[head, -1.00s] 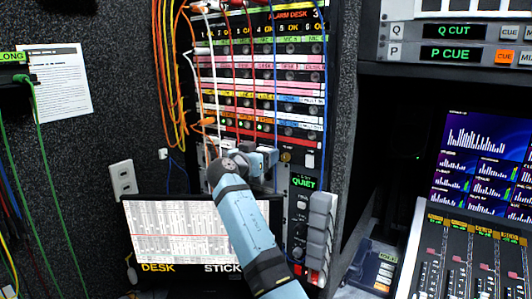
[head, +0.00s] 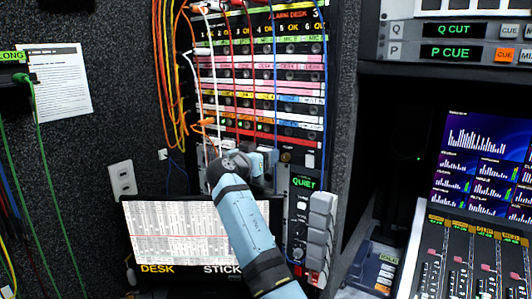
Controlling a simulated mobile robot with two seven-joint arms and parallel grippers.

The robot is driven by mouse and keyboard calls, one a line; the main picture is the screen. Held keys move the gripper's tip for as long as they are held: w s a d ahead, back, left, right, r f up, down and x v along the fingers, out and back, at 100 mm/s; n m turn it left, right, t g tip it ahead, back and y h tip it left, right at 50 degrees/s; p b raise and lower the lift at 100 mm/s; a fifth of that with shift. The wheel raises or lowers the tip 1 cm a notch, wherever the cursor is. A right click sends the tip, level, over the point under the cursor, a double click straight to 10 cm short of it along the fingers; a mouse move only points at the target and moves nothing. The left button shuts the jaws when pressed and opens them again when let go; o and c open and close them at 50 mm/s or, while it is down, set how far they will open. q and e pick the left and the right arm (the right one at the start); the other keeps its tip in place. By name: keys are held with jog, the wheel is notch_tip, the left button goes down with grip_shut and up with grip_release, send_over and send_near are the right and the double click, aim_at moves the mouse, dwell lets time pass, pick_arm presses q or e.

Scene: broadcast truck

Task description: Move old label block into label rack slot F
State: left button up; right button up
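One arm, which I take to be my right, reaches up from the bottom edge, just right of centre. Its gripper (head: 264,160) is at the lower part of the patch panel (head: 262,90), below the red strip. The wrist hides the fingertips and anything between them. The panel carries rows of pink, yellow, blue, green and red label strips. I cannot pick out the old label block or read a slot F. A grey stepped stack (head: 321,235) stands right of the arm; I cannot tell whether it is the label rack. My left gripper is not in view.
White, red, blue and orange cables (head: 172,80) hang over and beside the panel. A screen (head: 165,232) marked DESK is left of the forearm. A QUIET module (head: 303,183) is right of the gripper. A fader desk (head: 470,262) is at the lower right.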

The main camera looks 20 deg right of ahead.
dwell(0.3)
jog(key=shift+b, duration=0.4)
jog(key=c, duration=1.2)
jog(key=shift+s+a, duration=0.1)
jog(key=shift+a, duration=0.05)
jog(key=shift+b+v, duration=0.65)
jog(key=shift+v, duration=2.3)
jog(key=shift+s, duration=0.1)
